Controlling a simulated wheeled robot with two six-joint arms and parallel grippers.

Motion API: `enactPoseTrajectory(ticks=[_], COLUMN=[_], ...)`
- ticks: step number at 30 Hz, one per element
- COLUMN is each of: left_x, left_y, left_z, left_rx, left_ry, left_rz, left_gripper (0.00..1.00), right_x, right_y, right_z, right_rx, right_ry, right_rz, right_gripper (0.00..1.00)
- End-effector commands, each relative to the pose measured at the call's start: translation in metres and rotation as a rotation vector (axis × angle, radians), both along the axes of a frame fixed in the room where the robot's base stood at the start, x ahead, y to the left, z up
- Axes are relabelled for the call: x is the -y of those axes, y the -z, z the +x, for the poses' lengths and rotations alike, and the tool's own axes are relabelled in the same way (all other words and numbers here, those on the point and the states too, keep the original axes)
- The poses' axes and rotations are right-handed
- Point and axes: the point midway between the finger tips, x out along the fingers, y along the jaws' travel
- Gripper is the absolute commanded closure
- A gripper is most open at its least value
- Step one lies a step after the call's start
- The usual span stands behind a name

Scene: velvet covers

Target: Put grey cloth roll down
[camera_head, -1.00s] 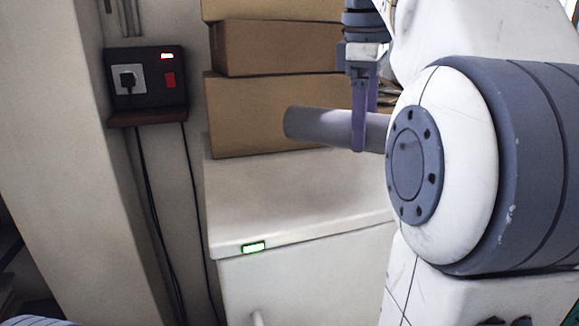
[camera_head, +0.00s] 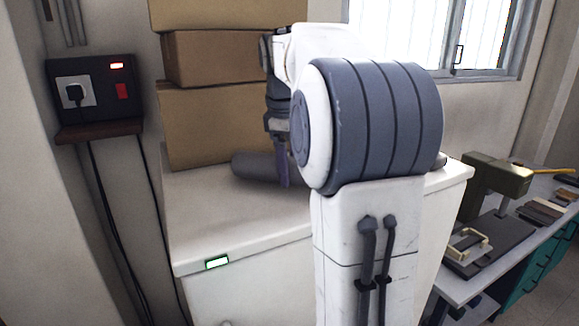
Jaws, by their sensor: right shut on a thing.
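The grey cloth roll (camera_head: 254,166) lies level at the top of the white cabinet (camera_head: 225,212), close in front of the stacked cardboard boxes. It looks to be resting on the cabinet top or just above it. My right gripper (camera_head: 282,172) reaches down from above and is shut on the roll, with one purple-grey finger showing on its near side. My right arm hides the middle of the roll; a small grey end shows right of the arm. My left gripper is not in view.
Cardboard boxes (camera_head: 210,125) stand stacked at the back of the cabinet. A socket panel (camera_head: 96,92) with hanging cables is on the left wall. A workbench with a green machine (camera_head: 497,177) stands at the right. The front left of the cabinet top is clear.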

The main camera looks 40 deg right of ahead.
Motion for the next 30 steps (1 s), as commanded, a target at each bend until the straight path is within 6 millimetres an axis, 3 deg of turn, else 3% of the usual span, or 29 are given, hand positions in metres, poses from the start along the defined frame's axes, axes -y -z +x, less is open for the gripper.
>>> enactPoseTrajectory(ticks=[14,15,16,26,30], left_x=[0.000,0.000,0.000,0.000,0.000], left_y=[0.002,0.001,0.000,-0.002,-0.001], left_z=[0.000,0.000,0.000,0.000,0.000], left_rx=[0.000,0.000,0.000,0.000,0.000], left_ry=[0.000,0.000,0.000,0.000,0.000], left_rz=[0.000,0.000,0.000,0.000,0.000], left_gripper=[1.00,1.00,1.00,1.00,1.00], right_x=[0.000,0.000,0.000,-0.001,-0.004], right_y=[0.012,0.011,0.011,0.005,-0.015], right_z=[0.000,0.000,0.000,0.000,-0.001], right_rx=[0.002,0.001,0.001,0.002,0.005], right_ry=[0.000,0.000,0.000,0.000,-0.002], right_rz=[-0.001,-0.001,-0.001,-0.001,-0.003], right_gripper=[1.00,0.12,0.00,0.00,0.00])
